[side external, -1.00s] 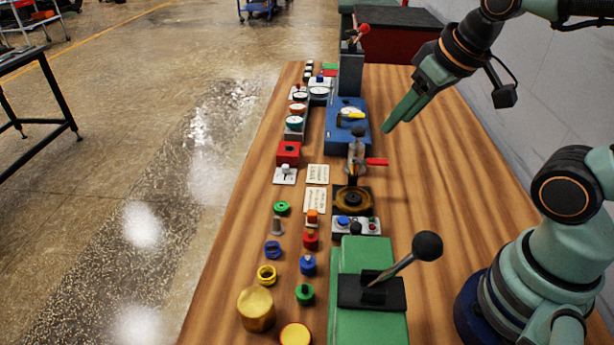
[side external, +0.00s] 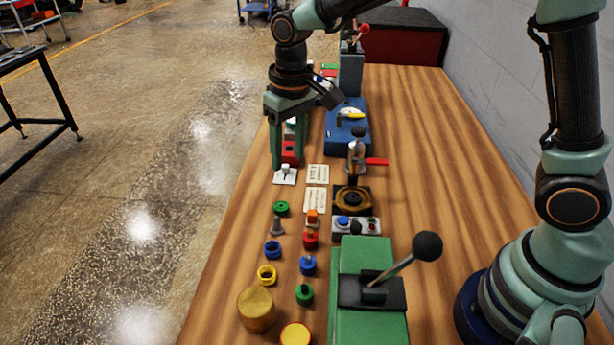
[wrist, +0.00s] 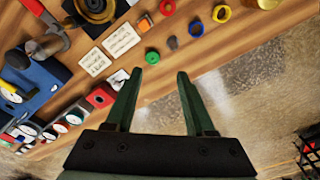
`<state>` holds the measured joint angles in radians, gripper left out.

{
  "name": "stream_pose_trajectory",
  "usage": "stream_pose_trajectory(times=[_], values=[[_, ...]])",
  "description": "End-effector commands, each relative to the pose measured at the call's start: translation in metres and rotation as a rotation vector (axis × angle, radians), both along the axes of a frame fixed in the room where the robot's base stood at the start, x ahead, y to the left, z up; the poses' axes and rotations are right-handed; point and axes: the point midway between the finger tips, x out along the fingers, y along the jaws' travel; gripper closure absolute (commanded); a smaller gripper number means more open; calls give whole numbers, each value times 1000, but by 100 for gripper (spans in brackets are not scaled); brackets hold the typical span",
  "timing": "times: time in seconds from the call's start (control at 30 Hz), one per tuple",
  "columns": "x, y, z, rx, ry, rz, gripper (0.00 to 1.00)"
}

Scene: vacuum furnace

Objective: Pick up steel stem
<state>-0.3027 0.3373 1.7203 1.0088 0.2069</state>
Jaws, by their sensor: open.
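The steel stem (side external: 277,226) is a small grey piece with a wider foot, standing upright on the wooden table between a green ring (side external: 282,208) and a blue ring (side external: 272,250). In the wrist view the stem (wrist: 173,43) lies beyond my fingertips, slightly right of the gap's middle. My gripper (side external: 289,162) points down with its green fingers apart and nothing between them. It is behind the stem in the side view, near the red block (side external: 291,149) and the white switch plate (side external: 285,177). The wrist view also shows my gripper (wrist: 159,74) open.
Yellow ring (side external: 267,275), brass cylinder (side external: 256,310) and several coloured knobs stand nearer the side camera. Paper labels (side external: 316,199), a black-and-brass dial (side external: 352,199) and a green lever box (side external: 368,300) stand to the right. The table's left edge is close to the stem's row.

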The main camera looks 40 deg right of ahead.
Motion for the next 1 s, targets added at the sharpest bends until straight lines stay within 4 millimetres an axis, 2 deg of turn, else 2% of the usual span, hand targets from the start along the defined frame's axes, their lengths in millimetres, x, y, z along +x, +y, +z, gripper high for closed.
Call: stream_pose_trajectory(times=[0.03, 0.1, 0.27, 0.37, 0.7, 1.0], values=[[3, 8, -12, -7, 23, 7, 45], [7, 17, -24, -13, 45, 11, 45], [10, 28, -40, -22, 69, 17, 45], [10, 30, -49, -25, 76, 17, 45], [10, 29, -101, -24, 75, 16, 45], [7, 32, -125, -25, 76, 16, 45]])
